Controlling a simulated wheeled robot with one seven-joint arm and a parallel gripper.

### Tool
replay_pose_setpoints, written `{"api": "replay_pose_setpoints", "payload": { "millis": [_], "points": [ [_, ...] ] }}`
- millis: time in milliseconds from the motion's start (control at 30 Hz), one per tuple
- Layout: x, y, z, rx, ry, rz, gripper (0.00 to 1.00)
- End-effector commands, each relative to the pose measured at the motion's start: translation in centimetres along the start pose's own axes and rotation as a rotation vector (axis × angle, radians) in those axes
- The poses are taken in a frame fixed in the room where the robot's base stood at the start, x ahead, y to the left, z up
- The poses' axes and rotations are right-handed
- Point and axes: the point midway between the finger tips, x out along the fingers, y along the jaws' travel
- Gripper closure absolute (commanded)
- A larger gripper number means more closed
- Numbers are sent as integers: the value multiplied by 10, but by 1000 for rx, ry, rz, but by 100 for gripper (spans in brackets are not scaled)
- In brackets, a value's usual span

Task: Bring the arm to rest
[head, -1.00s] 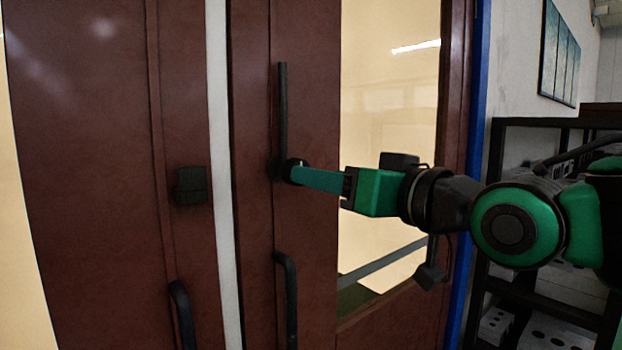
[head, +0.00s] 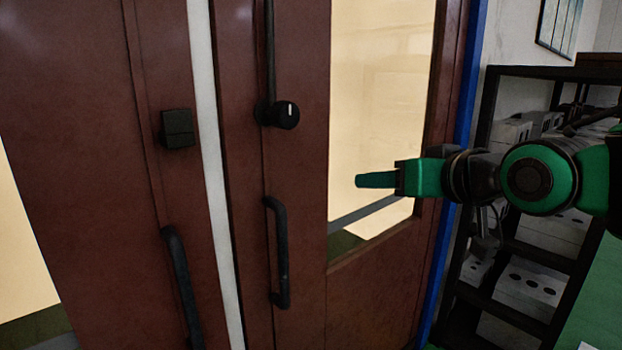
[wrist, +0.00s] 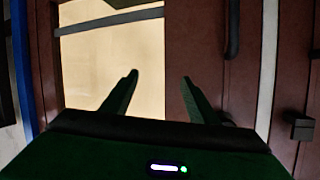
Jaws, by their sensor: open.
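My gripper (head: 362,181) is at the right of the head view, in front of the glass pane of the right brown door. It is clear of the round black knob (head: 284,114) on that door. In the wrist view my gripper (wrist: 158,85) shows two dark green fingers spread apart with nothing between them. Beyond the fingers are the pale glass (wrist: 105,65) and the brown door frame. My arm reaches in from the right edge of the head view.
The right door has a curved black handle (head: 280,252), and the left door has another (head: 182,285). A black latch box (head: 177,128) is on the left door. A dark shelf rack (head: 535,255) with grey blocks stands at right, close behind my arm.

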Motion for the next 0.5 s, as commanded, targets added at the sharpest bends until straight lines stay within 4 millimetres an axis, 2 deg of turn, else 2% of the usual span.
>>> {"api": "replay_pose_setpoints", "payload": {
  "millis": [33,100,267,400,500],
  "points": [
    [1,30,19,19,-63,65,46],
    [-3,67,47,48,-153,147,46],
    [-30,142,115,143,-369,321,46],
    [-74,191,179,263,-570,457,46],
    [-113,213,225,374,-718,539,46]
  ]
}}
